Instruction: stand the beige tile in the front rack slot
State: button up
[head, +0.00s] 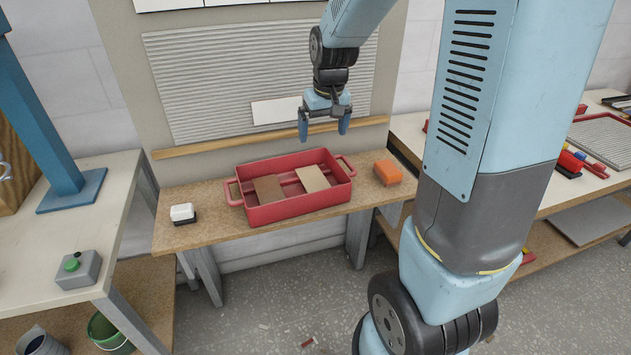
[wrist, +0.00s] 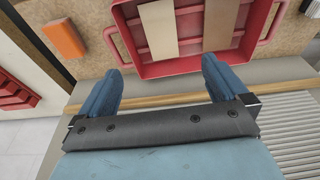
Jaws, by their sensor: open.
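The beige tile (head: 312,179) lies in the right part of the red crate (head: 300,208), beside a brown tile (head: 268,189). In the wrist view the beige tile (wrist: 157,30) is just beyond my fingertips, with the brown tile (wrist: 221,24) to its right. My gripper (head: 323,136) is open and empty, pointing down above the back of the crate. A red slotted piece, possibly the rack, shows at the wrist view's left edge (wrist: 16,93). My arm hides part of the right bench in the head view.
An orange block (head: 388,172) sits right of the crate, a white-topped block (head: 183,213) left of it. Behind stand a ribbed panel (head: 200,85) and a wooden ledge (head: 200,147), with a white tile (head: 275,110) against the panel. The right bench holds a grey ribbed tray (head: 607,135).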

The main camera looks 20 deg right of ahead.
send_near(314, 180)
jog(key=shift+w+d+f+g, duration=0.1)
jog(key=shift+f+g, duration=0.1)
jog(key=shift+f, duration=0.35)
jog(key=shift+w+d+f+g, duration=0.1)
jog(key=shift+w+f+g, duration=0.1)
jog(key=shift+f, duration=0.35)
jog(key=shift+w+a+f, duration=0.1)
jog(key=shift+w+f, duration=0.1)
jog(key=shift+f, duration=0.7)
jog(key=shift+w+a+f, duration=0.1)
jog(key=shift+w+f, duration=0.05)
jog(key=shift+f, duration=0.75)
jog(key=shift+w+a+f, duration=0.1)
jog(key=shift+w+f, duration=0.1)
jog(key=shift+f, duration=0.7)
jog(key=c, duration=1.1)
jog(key=shift+r, duration=0.15)
